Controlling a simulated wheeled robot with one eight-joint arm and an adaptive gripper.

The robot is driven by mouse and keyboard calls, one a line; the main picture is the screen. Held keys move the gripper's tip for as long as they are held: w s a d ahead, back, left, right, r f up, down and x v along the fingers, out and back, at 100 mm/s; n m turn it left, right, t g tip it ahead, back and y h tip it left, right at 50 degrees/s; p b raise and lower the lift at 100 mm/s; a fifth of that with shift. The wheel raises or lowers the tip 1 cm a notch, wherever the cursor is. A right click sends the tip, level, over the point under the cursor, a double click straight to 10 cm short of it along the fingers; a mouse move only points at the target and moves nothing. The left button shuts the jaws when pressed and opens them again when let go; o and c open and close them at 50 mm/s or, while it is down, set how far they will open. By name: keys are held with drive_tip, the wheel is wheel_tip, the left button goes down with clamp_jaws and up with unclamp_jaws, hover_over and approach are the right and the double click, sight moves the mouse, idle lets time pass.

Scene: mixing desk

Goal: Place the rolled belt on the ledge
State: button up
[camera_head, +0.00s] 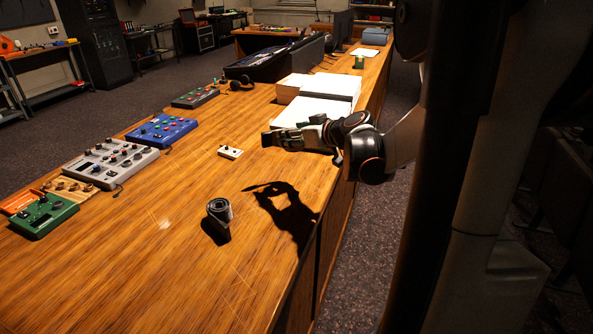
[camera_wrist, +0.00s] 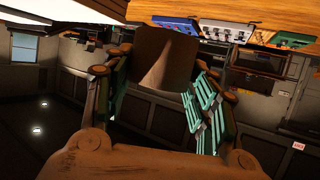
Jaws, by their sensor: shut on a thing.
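My gripper (camera_head: 280,138) hovers over the right part of the wooden desk, its fingers pointing left. In the wrist view its fingers (camera_wrist: 162,85) are spread around a broad, shaded brown piece (camera_wrist: 165,60) and shut on it. Its shape is too dark to tell whether it is a belt. A dark coil with a loose end (camera_head: 219,210) stands on the desk, in front of and left of my gripper, apart from it. It looks like a rolled strip or belt. I cannot pick out a ledge for certain.
The desk (camera_head: 150,270) has a green box (camera_head: 43,216), a grey mixer (camera_head: 110,162), a blue mixer (camera_head: 161,130) and a small white box (camera_head: 230,152) on its left and middle. White stacks (camera_head: 312,110) lie behind my gripper. The front middle is mostly clear.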

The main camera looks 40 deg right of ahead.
wheel_tip(320, 180, down, 12)
drive_tip(key=b, duration=0.4)
drive_tip(key=shift+f+b, duration=0.15)
drive_tip(key=shift+b, duration=0.15)
drive_tip(key=o, duration=1)
drive_tip(key=shift+o, duration=0.2)
drive_tip(key=shift+s+r+p, duration=0.3)
drive_tip(key=shift+s, duration=0.05)
drive_tip(key=p+v, duration=0.4)
drive_tip(key=v, duration=0.7)
drive_tip(key=shift+s, duration=0.15)
